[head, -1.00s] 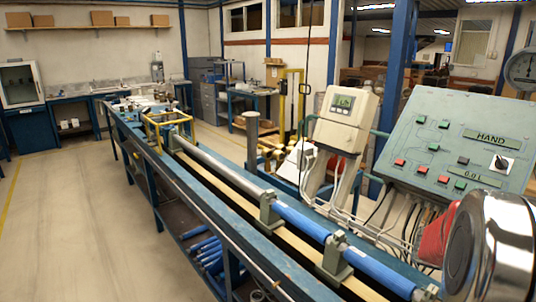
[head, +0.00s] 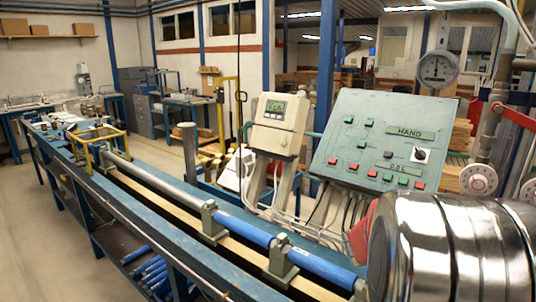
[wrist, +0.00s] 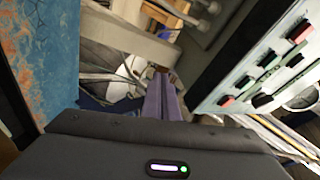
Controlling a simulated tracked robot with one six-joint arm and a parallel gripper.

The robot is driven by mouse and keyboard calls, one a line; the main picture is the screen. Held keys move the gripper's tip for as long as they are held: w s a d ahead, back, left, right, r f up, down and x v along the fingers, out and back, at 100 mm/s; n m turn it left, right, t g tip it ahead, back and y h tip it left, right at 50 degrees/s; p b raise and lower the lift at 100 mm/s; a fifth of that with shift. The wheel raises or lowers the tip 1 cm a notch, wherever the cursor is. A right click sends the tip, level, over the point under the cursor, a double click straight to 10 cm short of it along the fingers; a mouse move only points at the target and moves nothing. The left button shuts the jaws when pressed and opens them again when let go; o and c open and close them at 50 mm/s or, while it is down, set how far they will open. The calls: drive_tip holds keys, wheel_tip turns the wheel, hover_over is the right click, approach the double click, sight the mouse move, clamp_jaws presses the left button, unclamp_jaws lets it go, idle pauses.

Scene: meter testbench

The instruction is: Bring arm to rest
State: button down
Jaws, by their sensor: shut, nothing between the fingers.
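My gripper (wrist: 162,95) shows in the wrist view as two slim fingers lying together, shut with nothing between them. It points past the corner of the control panel (wrist: 265,60), which fills the right side of that view with its red and green buttons. A blue, worn surface (wrist: 50,55) is close on the left. In the head view my arm and gripper are not seen. The same green-grey control panel (head: 350,155), marked HAND, stands tilted at right of centre.
A long blue testbench (head: 110,205) carries a pipe in clamps. A meter box (head: 280,122) stands beside the panel. A large chrome cylinder (head: 450,245) is close at lower right. A dial gauge (head: 437,68) is behind the panel. Floor at left (head: 40,240) is clear.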

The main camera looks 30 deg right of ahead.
drive_tip(key=w+a+f+n+t+y, duration=0.1)
drive_tip(key=w+a+n+t+y, duration=0.4)
drive_tip(key=w+a+n, duration=0.55)
drive_tip(key=a+n+y, duration=0.1)
drive_tip(key=a, duration=0.4)
drive_tip(key=a+f+n+y, duration=0.1)
drive_tip(key=a+n+y, duration=0.1)
drive_tip(key=a, duration=0.3)
drive_tip(key=a+n+t+y, duration=0.1)
drive_tip(key=a+y, duration=0.1)
drive_tip(key=a, duration=0.3)
drive_tip(key=shift+s+f+n, duration=0.35)
drive_tip(key=shift+f, duration=0.05)
drive_tip(key=s+a+r+n+g+y, duration=0.1)
drive_tip(key=s+a+n+y, duration=0.1)
drive_tip(key=s+a+n, duration=0.5)
drive_tip(key=s+a+r+n+g+y, duration=0.1)
drive_tip(key=s+a+n+g, duration=0.1)
drive_tip(key=s+a+n, duration=0.5)
drive_tip(key=s+a, duration=0.5)
drive_tip(key=a, duration=0.4)
drive_tip(key=shift+a+r+y, duration=0.25)
drive_tip(key=shift+a+y, duration=0.15)
